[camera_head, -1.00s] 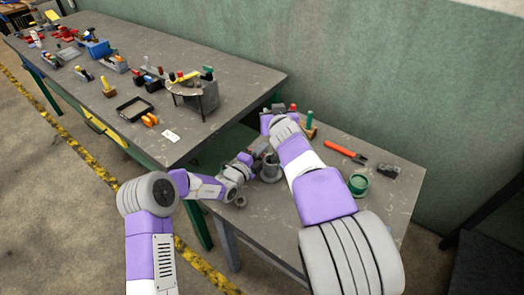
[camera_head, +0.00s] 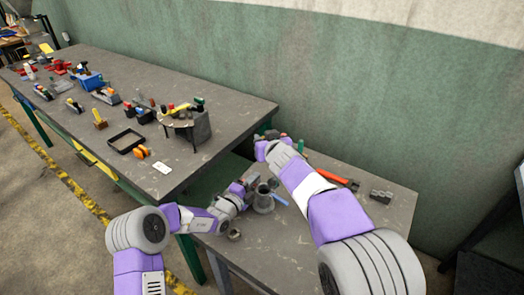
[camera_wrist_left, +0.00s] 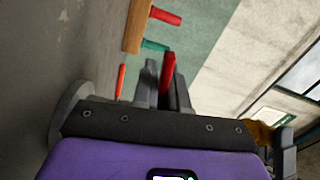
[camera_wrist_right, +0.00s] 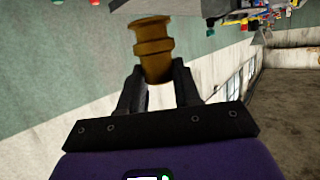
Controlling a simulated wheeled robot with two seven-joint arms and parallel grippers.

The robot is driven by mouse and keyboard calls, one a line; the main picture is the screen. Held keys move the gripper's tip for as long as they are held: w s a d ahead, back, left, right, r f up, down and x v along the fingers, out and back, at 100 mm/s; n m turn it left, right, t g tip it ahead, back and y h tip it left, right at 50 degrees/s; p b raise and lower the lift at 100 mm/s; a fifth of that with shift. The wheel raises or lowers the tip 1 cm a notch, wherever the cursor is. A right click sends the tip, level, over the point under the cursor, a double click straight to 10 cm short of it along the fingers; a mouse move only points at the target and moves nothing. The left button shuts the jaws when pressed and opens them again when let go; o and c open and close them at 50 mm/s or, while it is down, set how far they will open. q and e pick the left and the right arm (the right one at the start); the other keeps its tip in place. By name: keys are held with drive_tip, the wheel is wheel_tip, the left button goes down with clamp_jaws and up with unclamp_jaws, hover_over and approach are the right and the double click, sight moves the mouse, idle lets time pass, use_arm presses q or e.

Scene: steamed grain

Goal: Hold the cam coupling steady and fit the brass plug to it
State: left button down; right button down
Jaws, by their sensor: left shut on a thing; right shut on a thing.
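My right gripper (camera_wrist_right: 158,88) is shut on the brass plug (camera_wrist_right: 152,42), a stepped brass cylinder that sticks out past its fingertips in the right wrist view. My left gripper (camera_wrist_left: 165,85) is shut, with a narrow red piece (camera_wrist_left: 168,70) between its fingers in the left wrist view. I cannot tell whether this red piece belongs to the cam coupling. In the head view my left gripper (camera_head: 245,184) is above the small table, below and left of my right gripper (camera_head: 262,148). The plug is not clear there. I see no contact between plug and coupling.
A grey cup-like part (camera_head: 263,204) and a small ring (camera_head: 234,235) are on the small table (camera_head: 290,240). A red-handled tool (camera_head: 338,179) and a dark block (camera_head: 381,196) lie at its back right. The long bench (camera_head: 190,85) holds many parts.

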drive_tip(key=shift+w+d+n+y, duration=0.15)
drive_tip(key=shift+w+n+y, duration=0.25)
drive_tip(key=shift+w+y, duration=0.1)
drive_tip(key=shift+w+a+f+n+g+y, duration=0.2)
drive_tip(key=shift+n+g+y, duration=0.2)
drive_tip(key=shift+y, duration=0.2)
drive_tip(key=shift+a+f+n+g+y, duration=0.2)
drive_tip(key=shift+f+n+g+y, duration=0.3)
drive_tip(key=shift+f+n+y, duration=0.45)
drive_tip(key=s+f+n+g+y, duration=0.3)
drive_tip(key=f+n+g+y, duration=0.1)
drive_tip(key=f, duration=0.2)
hover_over(264, 197)
drive_tip(key=w, duration=0.2)
drive_tip(key=shift+n, duration=0.25)
drive_tip(key=shift+w+d+f, duration=0.1)
drive_tip(key=shift+d+f, duration=0.05)
drive_tip(key=shift+f, duration=0.95)
drive_tip(key=shift+w+d+f, duration=0.1)
drive_tip(key=shift+d+f, duration=0.05)
drive_tip(key=shift+f, duration=0.9)
drive_tip(key=shift+f, duration=0.25)
drive_tip(key=shift+f, duration=0.25)
drive_tip(key=shift+f, duration=0.9)
